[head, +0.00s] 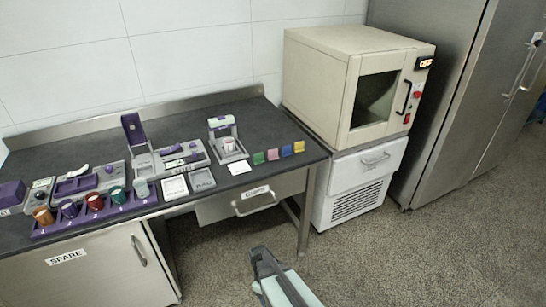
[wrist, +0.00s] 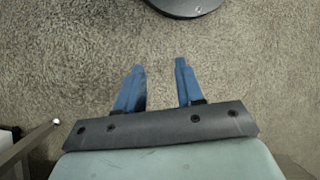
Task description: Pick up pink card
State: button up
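The pink card (head: 272,155) stands near the right front edge of the dark counter (head: 262,120) in the head view, between the green card (head: 258,158) and the blue card (head: 286,150). My gripper (wrist: 158,72) shows in the wrist view with its two blue fingers apart and nothing between them, over the speckled floor. In the head view my arm's end (head: 268,262) is low in front of the counter, well apart from the cards. The pink card is not in the wrist view.
A yellow card (head: 299,146) stands at the row's right end. A white label (head: 238,168) lies left of the row. A small dispenser (head: 226,140) stands behind it. A beige oven (head: 345,80) is right of the counter. Open floor (head: 370,250) lies in front.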

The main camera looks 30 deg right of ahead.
jog(key=w+d+r+n+t, duration=0.1)
jog(key=w+d+r+n, duration=0.1)
jog(key=w+d+r, duration=0.5)
jog(key=w+d+r+n+t, duration=0.1)
jog(key=w+d+r+n, duration=0.1)
jog(key=w+r, duration=0.6)
notch_tip(320, 180, up, 34)
jog(key=n+t, duration=0.3)
jog(key=n, duration=0.5)
send_over(273, 150)
jog(key=w, duration=0.1)
jog(key=f, duration=0.8)
jog(key=shift+d+f, duration=0.2)
jog(key=shift+d, duration=0.05)
jog(key=shift+s+a+f, duration=0.1)
jog(key=shift+s+f, duration=0.1)
jog(key=shift+f, duration=1.1)
jog(key=shift+s+a+f, duration=0.1)
jog(key=shift+s+f, duration=0.05)
jog(key=shift+f, duration=1.15)
grip_shut()
